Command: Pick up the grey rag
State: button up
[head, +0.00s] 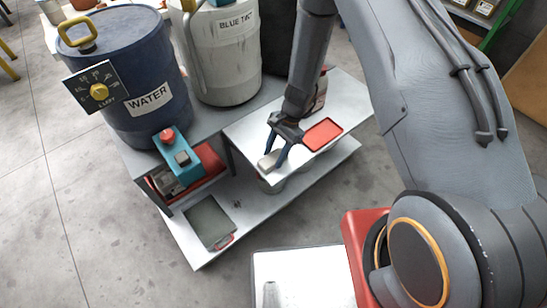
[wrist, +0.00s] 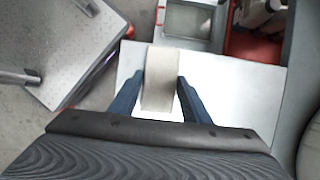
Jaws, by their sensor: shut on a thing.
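The grey rag (head: 268,161) is a pale grey, block-like piece at the front left corner of the small white table (head: 345,112). In the wrist view the rag (wrist: 160,75) stands between the two blue fingers. My gripper (head: 276,151) reaches down from above and is shut on it; the gripper also shows in the wrist view (wrist: 160,92). The finger sides hide part of the rag in the head view. I cannot tell whether the rag rests on the table or is just above it.
A red tray (head: 323,134) lies right of the gripper. A blue WATER drum (head: 125,75) and a white drum (head: 225,55) stand behind. A teal box with a red button (head: 178,150) is at the left. A grey-green panel (head: 209,222) lies on the lower shelf.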

aim_at(274, 156)
jog(key=shift+r, duration=0.1)
notch_tip(274, 156, up, 10)
jog(key=shift+b, duration=0.4)
